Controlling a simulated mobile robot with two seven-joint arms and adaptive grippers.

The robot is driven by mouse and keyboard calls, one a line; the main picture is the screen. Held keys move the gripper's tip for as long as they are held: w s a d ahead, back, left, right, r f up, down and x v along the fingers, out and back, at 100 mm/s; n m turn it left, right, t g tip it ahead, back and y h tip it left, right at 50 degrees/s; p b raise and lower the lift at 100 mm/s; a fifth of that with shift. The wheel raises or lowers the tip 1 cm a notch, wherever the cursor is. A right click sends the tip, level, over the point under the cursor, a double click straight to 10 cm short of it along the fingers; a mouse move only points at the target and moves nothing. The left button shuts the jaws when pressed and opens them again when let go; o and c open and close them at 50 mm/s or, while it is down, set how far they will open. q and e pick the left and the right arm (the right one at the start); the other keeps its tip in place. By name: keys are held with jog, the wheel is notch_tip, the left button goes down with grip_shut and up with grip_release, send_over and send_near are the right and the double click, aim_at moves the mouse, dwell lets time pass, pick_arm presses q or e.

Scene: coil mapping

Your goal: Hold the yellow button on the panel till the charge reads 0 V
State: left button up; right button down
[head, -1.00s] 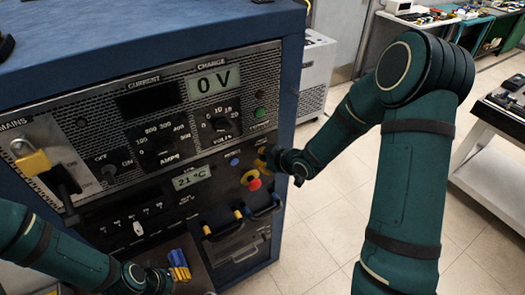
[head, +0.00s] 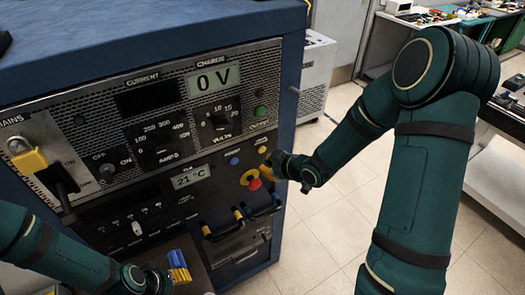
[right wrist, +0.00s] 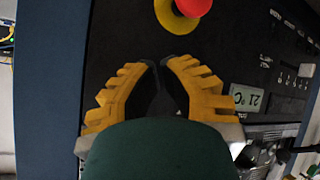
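The charge display (head: 213,81) at the top of the panel (head: 190,130) reads 0 V. The yellow button (head: 262,150) seems to be the small yellow spot at the panel's right side, just above my right gripper (head: 268,165). In the right wrist view my right gripper (right wrist: 158,62) has its yellow fingers drawn together with nothing seen between them. The button cannot be made out there, and I cannot tell whether the fingers touch it. My left gripper (head: 158,281) is low at the left, its fingers unclear.
A red stop button (head: 254,184) with a yellow collar sits just below the right gripper, and also shows in the right wrist view (right wrist: 194,5). A blue button (head: 235,161) is to its upper left. A yellow padlock (head: 28,160) is at the mains switch.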

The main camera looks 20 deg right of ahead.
pick_arm(q)
jog(key=shift+f+b, duration=0.35)
jog(key=shift+f, duration=0.05)
pick_arm(e)
jog(key=shift+s+d, duration=0.15)
jog(key=shift+s, duration=0.75)
jog(key=shift+s+d, duration=0.1)
jog(key=shift+s, duration=0.8)
